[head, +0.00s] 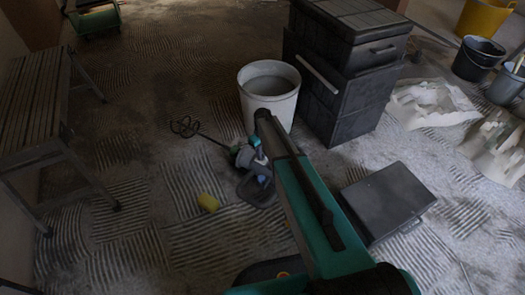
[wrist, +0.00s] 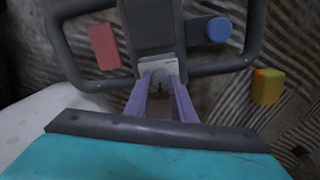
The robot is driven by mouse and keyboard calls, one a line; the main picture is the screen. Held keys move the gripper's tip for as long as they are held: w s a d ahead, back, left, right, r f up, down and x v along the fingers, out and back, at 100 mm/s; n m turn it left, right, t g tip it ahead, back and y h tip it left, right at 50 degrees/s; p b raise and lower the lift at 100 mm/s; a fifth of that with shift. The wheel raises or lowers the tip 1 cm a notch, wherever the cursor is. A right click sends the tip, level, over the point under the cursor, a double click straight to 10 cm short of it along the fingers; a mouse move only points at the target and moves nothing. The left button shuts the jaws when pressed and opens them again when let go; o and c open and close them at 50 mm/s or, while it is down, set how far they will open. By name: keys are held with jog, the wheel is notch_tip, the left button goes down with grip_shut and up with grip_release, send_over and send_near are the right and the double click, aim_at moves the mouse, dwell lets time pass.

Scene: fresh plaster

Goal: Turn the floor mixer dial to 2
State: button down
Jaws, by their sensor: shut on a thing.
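The floor mixer (head: 257,187) lies on the plaster-marked floor in the head view, its whisk (head: 187,127) pointing to the upper left. In the wrist view its dark looped handle frame (wrist: 256,30) surrounds the grey body. The dial (wrist: 158,77) sits on a pale plate (wrist: 157,64) at the end of that body. My gripper (wrist: 160,84) has its purple fingers shut on the dial, one on each side. The fingers hide part of the dial; its numbers and setting cannot be read. In the head view my gripper (head: 262,161) is small and partly hidden by my arm.
A white bucket (head: 284,105) stands just behind the mixer. Dark stacked cases (head: 345,90) stand to its right, a flat dark case (head: 388,198) nearer. A slatted bench (head: 35,100) stands at the left; floor between is open.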

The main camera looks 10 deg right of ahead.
aim_at(263, 156)
jog(key=shift+n+p, duration=0.55)
jog(key=shift+n, duration=0.25)
jog(key=c, duration=1.5)
grip_release()
notch_tip(263, 156, up, 14)
jog(key=p, duration=0.3)
